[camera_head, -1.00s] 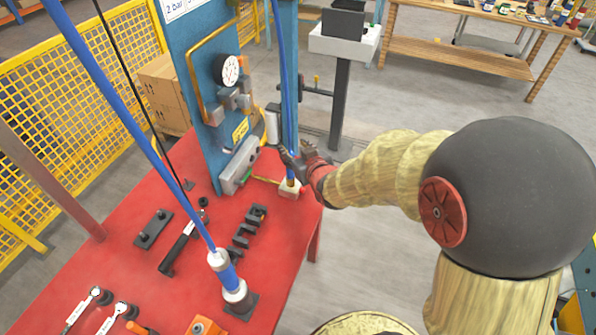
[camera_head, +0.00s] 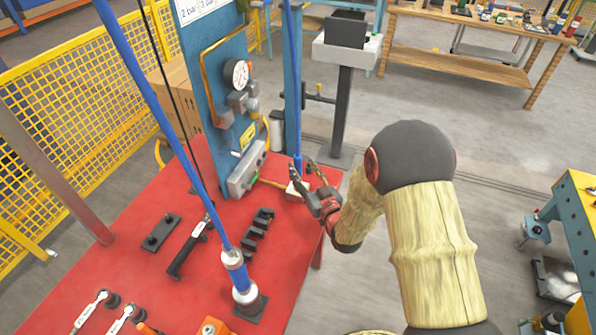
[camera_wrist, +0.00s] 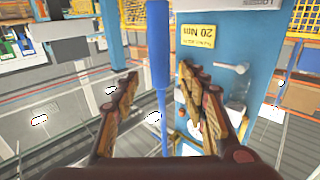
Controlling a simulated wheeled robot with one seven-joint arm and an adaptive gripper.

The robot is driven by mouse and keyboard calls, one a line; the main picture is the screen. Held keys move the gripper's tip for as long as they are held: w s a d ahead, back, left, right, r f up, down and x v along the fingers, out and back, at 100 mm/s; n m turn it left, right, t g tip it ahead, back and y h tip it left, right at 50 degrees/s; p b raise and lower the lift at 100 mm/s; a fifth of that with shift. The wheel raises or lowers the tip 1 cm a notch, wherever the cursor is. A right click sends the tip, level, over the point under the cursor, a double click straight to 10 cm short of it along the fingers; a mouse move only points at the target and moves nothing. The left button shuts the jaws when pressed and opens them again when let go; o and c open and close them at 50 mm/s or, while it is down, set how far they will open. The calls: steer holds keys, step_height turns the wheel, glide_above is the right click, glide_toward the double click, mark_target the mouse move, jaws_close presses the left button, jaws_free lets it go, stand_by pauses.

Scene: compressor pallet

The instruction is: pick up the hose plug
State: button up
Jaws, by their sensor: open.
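A blue hose hangs down beside the blue post, and its thicker blue lower end, which looks like the hose plug (camera_head: 297,165), is just above a small white block at the red table's right edge. My gripper (camera_head: 303,176) is open beside this end, at the table's edge. In the wrist view, which looks upside down, the thick blue plug (camera_wrist: 159,45) and thinner hose run between the spread fingers of my gripper (camera_wrist: 159,82). I see no clear contact. Whether the plug touches the white block I cannot tell.
The red table (camera_head: 135,215) carries a blue panel with a gauge (camera_head: 237,74), a torque tool (camera_head: 187,248), a black stepped block (camera_head: 256,230) and a blue-and-white cylinder (camera_head: 238,277). A grey pedestal (camera_head: 343,105) stands behind.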

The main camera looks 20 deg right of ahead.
mark_target(299, 164)
steer(key=w, duration=0.3)
steer(key=w+b, duration=0.1)
steer(key=shift+w+a, duration=0.15)
steer(key=shift+a, duration=0.2)
steer(key=shift+c, duration=0.9)
jaws_close()
